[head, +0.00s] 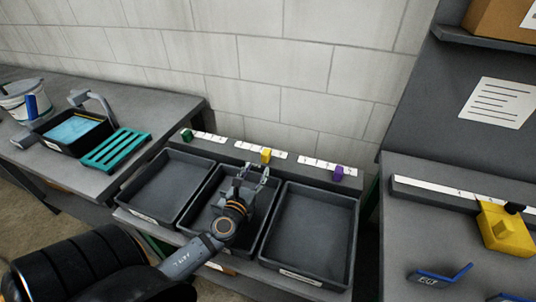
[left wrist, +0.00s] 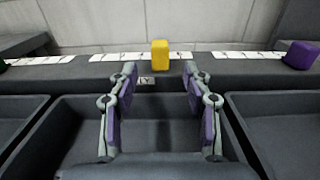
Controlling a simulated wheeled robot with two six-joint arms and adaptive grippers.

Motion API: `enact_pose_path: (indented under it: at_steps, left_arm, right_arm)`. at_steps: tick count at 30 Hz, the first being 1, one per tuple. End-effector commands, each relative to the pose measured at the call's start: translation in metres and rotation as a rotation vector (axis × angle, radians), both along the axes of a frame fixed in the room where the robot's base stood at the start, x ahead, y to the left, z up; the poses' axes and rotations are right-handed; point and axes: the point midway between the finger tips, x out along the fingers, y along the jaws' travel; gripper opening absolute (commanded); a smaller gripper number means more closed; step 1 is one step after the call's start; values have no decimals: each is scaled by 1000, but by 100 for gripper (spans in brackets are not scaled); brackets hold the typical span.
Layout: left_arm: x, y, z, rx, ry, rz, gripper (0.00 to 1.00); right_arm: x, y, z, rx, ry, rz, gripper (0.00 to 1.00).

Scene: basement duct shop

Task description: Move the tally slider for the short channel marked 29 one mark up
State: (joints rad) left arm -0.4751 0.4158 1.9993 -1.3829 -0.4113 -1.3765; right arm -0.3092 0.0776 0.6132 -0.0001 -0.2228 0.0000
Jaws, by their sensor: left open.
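Three tally sliders sit on a ledge behind three dark trays, each on a white marked strip: a green slider (head: 187,135) at the left, a yellow slider (head: 266,155) in the middle and a purple slider (head: 338,172) at the right. The number 29 cannot be read on any label. My left gripper (head: 254,173) is open and empty above the middle tray (head: 217,232), just in front of the yellow slider. In the left wrist view the yellow slider (left wrist: 160,55) stands upright beyond and between the open fingers (left wrist: 158,78), apart from them. My right gripper is not in view.
The left tray (head: 145,212) and right tray (head: 348,235) look empty. A bench at the left holds a teal slatted rack (head: 115,150) and a white bucket (head: 22,100). At the right, a yellow block (head: 506,232) stands by another marked strip (head: 450,191).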

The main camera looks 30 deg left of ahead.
Motion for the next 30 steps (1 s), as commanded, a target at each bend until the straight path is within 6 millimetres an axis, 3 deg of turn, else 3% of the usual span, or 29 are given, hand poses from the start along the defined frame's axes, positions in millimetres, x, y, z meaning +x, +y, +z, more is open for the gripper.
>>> enact_pose_path:
  at_steps: [5, 12, 18, 29, 30]
  left_arm:
    - [16, 4, 4, 0, -2, 2, 49]
    - [66, 16, 3, -3, -3, 3, 49]
    - [94, 23, 2, -2, -1, 2, 49]
    - [102, 24, 1, -2, 0, 1, 49]
    - [102, 24, 1, -2, 0, 1, 45]
  right_arm:
    - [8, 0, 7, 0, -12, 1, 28]
    - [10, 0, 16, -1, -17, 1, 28]
    - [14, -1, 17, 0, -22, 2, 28]
    - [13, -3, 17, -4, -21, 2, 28]
    - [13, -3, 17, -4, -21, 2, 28]
